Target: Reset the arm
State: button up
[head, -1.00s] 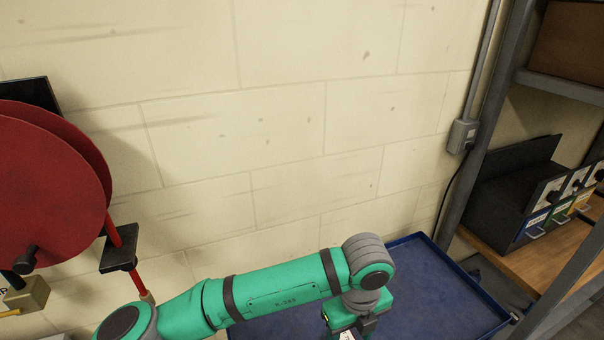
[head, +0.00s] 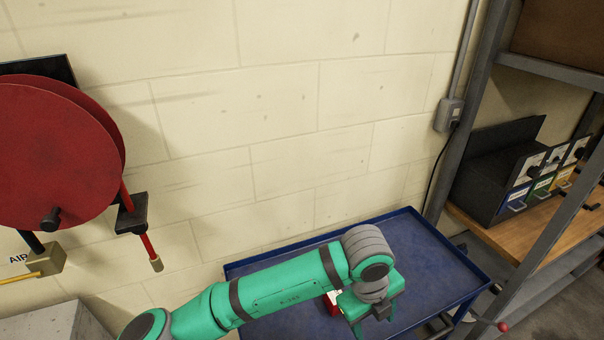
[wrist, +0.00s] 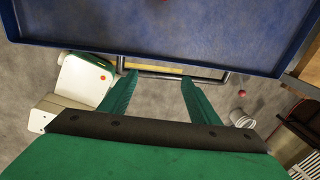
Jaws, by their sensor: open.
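My green arm reaches across the lower part of the head view, bent down at its grey wrist joint. My gripper (wrist: 158,82) is open and empty in the wrist view, its two green fingers apart over the floor by the blue tray's edge. In the head view my gripper (head: 372,312) hangs low over the blue tray top (head: 425,255), its fingertips not clearly visible. The tray's rim also fills the top of the wrist view (wrist: 160,52). A small red and white object (head: 332,303) shows partly behind the gripper.
A red hose reel (head: 50,155) is on the wall at left, above a grey block (head: 45,325). A shelf rack (head: 470,130) with a dark bin unit (head: 495,165) stands at right. A red knob (wrist: 242,93) shows beside the tray. The visible tray top right of my gripper is clear.

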jog(key=d+r+n+t+h, duration=0.1)
jog(key=d+r+n+h, duration=0.15)
jog(key=d, duration=0.45)
jog(key=d+r+n+h, duration=0.1)
jog(key=d+r+h, duration=0.1)
jog(key=d+h, duration=0.35)
jog(key=w+d+r+n+t+h, duration=0.2)
jog(key=d+r+n+t+h, duration=0.35)
jog(key=d+r+n, duration=0.2)
jog(key=w+a+f+n+t+y, duration=0.1)
jog(key=a+f+n+t+y, duration=0.4)
jog(key=a+n+t, duration=0.65)
jog(key=s+a+f+n+g+y, duration=0.2)
jog(key=s+a+f+n+y, duration=0.55)
jog(key=a+f, duration=0.4)
jog(key=s+a+f+y, duration=0.1)
jog(key=s+a+f, duration=0.1)
jog(key=s+a, duration=0.2)
jog(key=s+a+f+y, duration=0.1)
jog(key=s+a, duration=0.3)
jog(key=s, duration=0.6)
jog(key=s+a+f+g+y, duration=0.1)
jog(key=s+a+f, duration=0.2)
jog(key=s+a, duration=0.2)
jog(key=s, duration=0.3)
jog(key=shift+n, duration=0.4)
